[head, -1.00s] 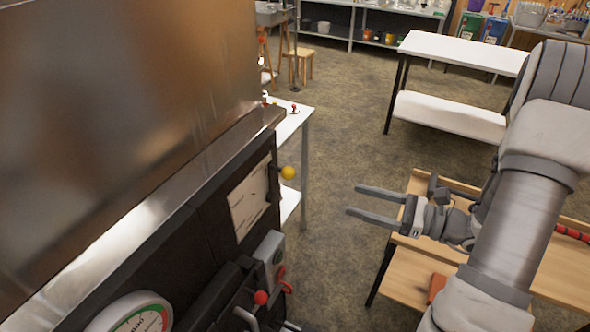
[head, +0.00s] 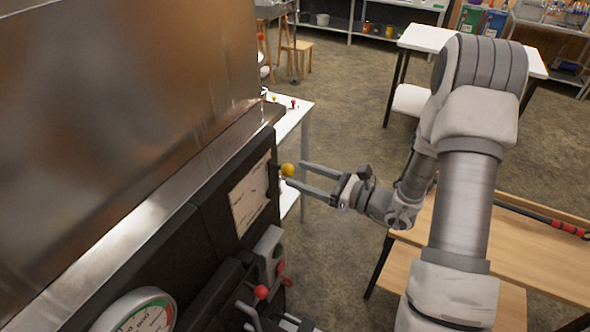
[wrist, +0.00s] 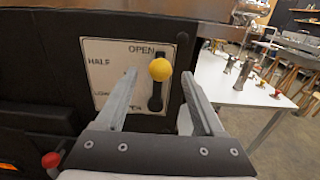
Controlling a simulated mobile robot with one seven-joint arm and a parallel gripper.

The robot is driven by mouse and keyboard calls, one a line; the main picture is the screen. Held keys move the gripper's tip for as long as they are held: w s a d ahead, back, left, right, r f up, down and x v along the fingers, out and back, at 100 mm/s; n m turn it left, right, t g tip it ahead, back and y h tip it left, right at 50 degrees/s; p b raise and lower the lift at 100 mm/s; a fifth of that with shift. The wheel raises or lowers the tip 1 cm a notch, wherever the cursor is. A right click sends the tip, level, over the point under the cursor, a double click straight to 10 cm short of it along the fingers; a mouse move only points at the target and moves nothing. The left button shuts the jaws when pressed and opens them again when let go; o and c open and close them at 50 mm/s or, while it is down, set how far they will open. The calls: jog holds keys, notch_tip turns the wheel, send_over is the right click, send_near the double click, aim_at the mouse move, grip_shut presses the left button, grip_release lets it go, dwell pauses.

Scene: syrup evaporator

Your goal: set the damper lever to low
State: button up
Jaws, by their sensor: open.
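The damper lever's yellow knob (head: 288,170) sticks out from the dark front of the evaporator. In the wrist view the knob (wrist: 160,69) is near the OPEN mark at the top of a white label plate (wrist: 100,58). HALF is marked at the left, and what looks like LOW is below it. The lever's dark arm (wrist: 155,97) runs down from the knob. My gripper (head: 296,174) is open, its fingertips at the knob. In the wrist view the fingers of my gripper (wrist: 158,74) stand on either side of it; I cannot tell whether they touch.
A red-knobbed lever (head: 262,292) and a round gauge (head: 140,315) are lower on the same front. A white table (head: 293,118) stands just beyond the evaporator. A wooden bench (head: 530,250) is under my arm. Open floor lies between them.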

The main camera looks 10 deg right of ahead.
jog(key=shift+x, duration=1.25)
grip_shut()
dwell(0.5)
